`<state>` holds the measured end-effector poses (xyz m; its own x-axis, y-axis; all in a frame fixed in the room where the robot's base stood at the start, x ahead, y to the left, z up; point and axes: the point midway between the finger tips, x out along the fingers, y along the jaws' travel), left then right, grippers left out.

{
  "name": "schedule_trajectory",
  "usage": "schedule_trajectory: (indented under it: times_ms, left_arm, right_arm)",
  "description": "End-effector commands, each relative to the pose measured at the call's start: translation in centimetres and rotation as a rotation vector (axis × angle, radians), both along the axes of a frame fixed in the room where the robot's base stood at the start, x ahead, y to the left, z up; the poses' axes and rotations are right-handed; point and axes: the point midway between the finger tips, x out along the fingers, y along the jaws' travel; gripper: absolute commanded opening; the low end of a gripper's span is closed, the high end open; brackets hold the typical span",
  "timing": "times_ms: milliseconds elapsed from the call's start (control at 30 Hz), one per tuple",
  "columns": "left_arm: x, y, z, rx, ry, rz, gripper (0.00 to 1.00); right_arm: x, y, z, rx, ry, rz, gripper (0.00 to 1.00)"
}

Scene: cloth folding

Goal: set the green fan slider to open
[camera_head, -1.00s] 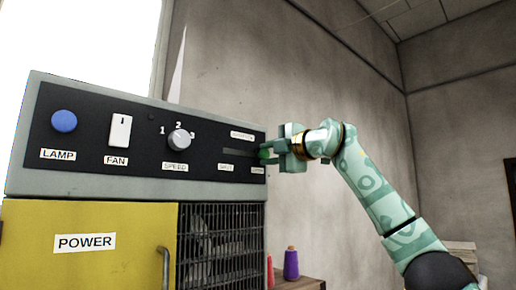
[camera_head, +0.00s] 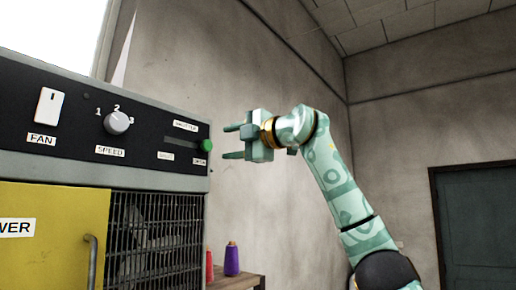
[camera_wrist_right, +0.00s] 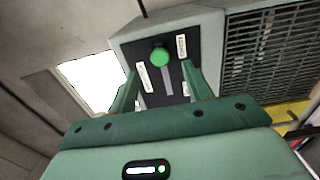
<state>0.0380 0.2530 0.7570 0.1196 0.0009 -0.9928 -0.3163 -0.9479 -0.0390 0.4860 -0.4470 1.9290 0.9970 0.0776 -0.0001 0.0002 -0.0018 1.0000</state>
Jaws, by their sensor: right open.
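The green slider knob (camera_head: 206,145) sits at the right end of its dark slot (camera_head: 181,143) on the black control panel, by the label that seems to read OPEN. The SHUT label is at the slot's left end. In the wrist view the green knob (camera_wrist_right: 159,57) is at the far end of the slot, ahead of the fingers. My right gripper (camera_head: 232,142) is open and empty, just right of the knob and apart from it. Its two fingers also show in the wrist view (camera_wrist_right: 161,84). My left gripper is not in view.
The panel also has a white FAN switch (camera_head: 47,107) and a grey SPEED knob (camera_head: 118,122). Below are a yellow door (camera_head: 50,235) and a vent grille (camera_head: 155,240).

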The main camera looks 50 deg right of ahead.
Motion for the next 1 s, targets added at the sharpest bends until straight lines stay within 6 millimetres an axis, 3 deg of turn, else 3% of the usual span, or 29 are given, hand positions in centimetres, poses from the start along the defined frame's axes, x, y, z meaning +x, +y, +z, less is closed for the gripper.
schedule_trajectory:
  times_ms: [33, 200, 400, 1000]
  left_arm:
    - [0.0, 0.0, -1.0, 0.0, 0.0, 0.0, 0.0]
    - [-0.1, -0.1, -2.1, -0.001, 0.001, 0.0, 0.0]
    - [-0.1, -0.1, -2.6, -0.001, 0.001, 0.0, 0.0]
    - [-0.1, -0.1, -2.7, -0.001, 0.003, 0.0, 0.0]
  right_arm:
    - [-1.5, -0.2, -0.4, -0.002, -0.005, -0.002, 0.5]
    - [-5.7, -0.6, -0.3, 0.0, -0.003, -0.001, 0.5]
    - [-8.6, -0.8, -0.1, -0.001, 0.0, -0.002, 0.5]
    - [-9.2, -0.9, 0.0, 0.0, 0.001, -0.001, 0.5]
